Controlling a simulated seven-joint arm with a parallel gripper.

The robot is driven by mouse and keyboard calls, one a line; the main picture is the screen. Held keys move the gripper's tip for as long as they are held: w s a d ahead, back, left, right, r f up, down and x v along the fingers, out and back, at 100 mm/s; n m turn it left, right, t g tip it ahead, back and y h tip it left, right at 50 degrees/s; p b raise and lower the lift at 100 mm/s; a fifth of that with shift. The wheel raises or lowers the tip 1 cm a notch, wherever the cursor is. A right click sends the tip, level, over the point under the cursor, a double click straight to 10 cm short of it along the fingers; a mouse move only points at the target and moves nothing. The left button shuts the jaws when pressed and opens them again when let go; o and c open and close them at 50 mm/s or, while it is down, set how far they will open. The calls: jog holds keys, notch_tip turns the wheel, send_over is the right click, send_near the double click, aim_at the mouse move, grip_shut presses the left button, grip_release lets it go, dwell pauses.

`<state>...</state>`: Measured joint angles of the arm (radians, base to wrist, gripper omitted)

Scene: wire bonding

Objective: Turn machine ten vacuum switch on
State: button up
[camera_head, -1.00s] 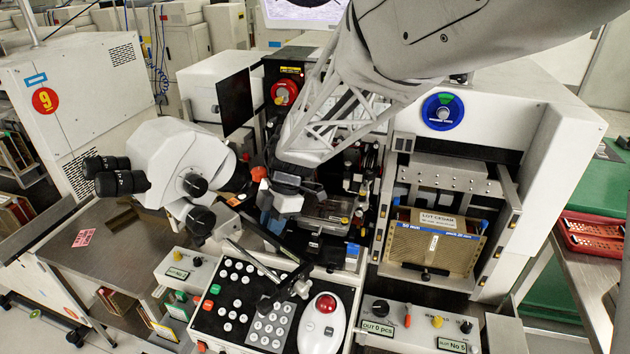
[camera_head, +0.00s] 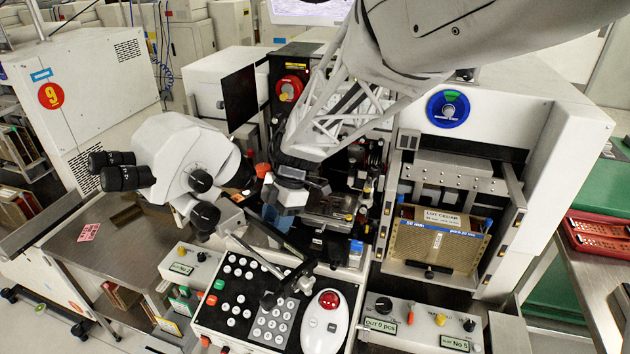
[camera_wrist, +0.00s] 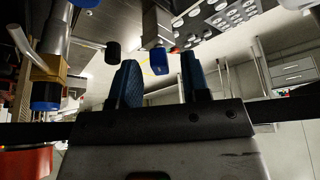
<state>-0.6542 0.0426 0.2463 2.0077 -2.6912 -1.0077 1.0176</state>
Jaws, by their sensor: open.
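The machine in front of me has a microscope head (camera_head: 175,165) on its left and a keypad panel (camera_head: 262,312) in front. No label reading vacuum is legible, so I cannot tell which control is the vacuum switch. A small control box (camera_head: 188,262) at the left front carries knobs. Another box (camera_head: 425,318) at the right front carries black, red and yellow knobs. My gripper (camera_wrist: 160,82) is open with blue fingers and nothing between them. In the head view it hangs over the machine's middle, right of the microscope, its fingertips mostly hidden.
A blue round dial (camera_head: 449,109) and a red knob (camera_head: 291,88) sit on the machine's upper parts. A brown magazine (camera_head: 435,246) stands in the right bay. A red tray (camera_head: 598,234) lies at the far right.

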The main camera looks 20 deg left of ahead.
jog(key=v, duration=0.7)
jog(key=shift+r, duration=0.15)
jog(key=shift+o, duration=0.3)
jog(key=m, duration=0.1)
jog(key=m+t, duration=0.1)
jog(key=m, duration=0.1)
jog(key=s+m+y, duration=0.1)
jog(key=shift+s+d, duration=0.1)
jog(key=shift+d, duration=0.25)
jog(key=shift+x, duration=3.85)
